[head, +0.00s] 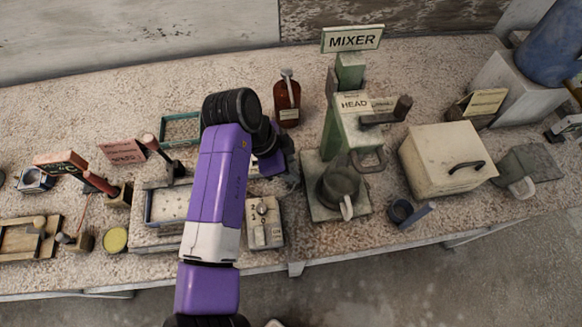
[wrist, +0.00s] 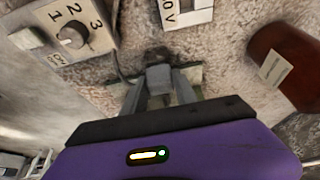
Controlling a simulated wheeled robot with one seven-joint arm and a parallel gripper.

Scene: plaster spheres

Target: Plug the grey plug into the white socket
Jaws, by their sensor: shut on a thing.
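My gripper (wrist: 158,88) is shut on the grey plug (wrist: 158,74), which sits between the two fingers in the wrist view. A dark cord runs from the switch box toward the plug. A white piece marked "0 V" (wrist: 203,14), cut off by the top edge, lies beyond the plug and apart from it; it looks like part of the white socket, but its holes are not visible. In the head view my purple arm reaches over the bench, and my gripper (head: 272,160) is partly hidden behind it. Plug and socket cannot be made out there.
The switch box with a numbered dial (head: 264,222) stands right of my arm and also shows in the wrist view (wrist: 75,38). A brown bottle (head: 288,105) stands close beyond my gripper. The green mixer (head: 345,130) is to the right. Trays and tools crowd the left.

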